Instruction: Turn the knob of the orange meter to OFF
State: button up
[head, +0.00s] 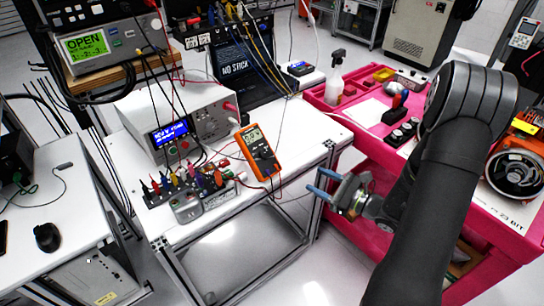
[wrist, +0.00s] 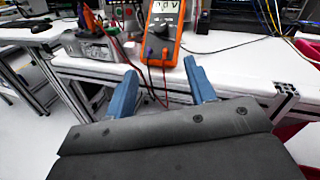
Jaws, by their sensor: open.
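The orange meter (head: 258,150) stands on the white bench in the head view, its screen lit and a dark knob (head: 264,154) on its face. In the wrist view the orange meter (wrist: 177,50) shows beyond my fingers, cut off at the top, with its dark knob (wrist: 161,29) in sight. I cannot read the knob's setting. My gripper (head: 317,182) is open and empty, off the bench's right edge in the head view and apart from the meter. In the wrist view my gripper's blue fingers (wrist: 162,87) are spread wide below the meter.
A white power supply (head: 190,115) stands behind and left of the meter. A grey box (head: 186,206) with coloured plugs sits at the front left. Test leads hang near the meter. A red cart (head: 345,113) stands to the right. Bare bench (head: 300,135) lies right of the meter.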

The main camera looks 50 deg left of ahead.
aim_at(266, 154)
jog(key=x, duration=1.7)
jog(key=shift+s+a, duration=0.1)
jog(key=shift+a, duration=0.25)
jog(key=c, duration=1)
jog(key=shift+o, duration=0.2)
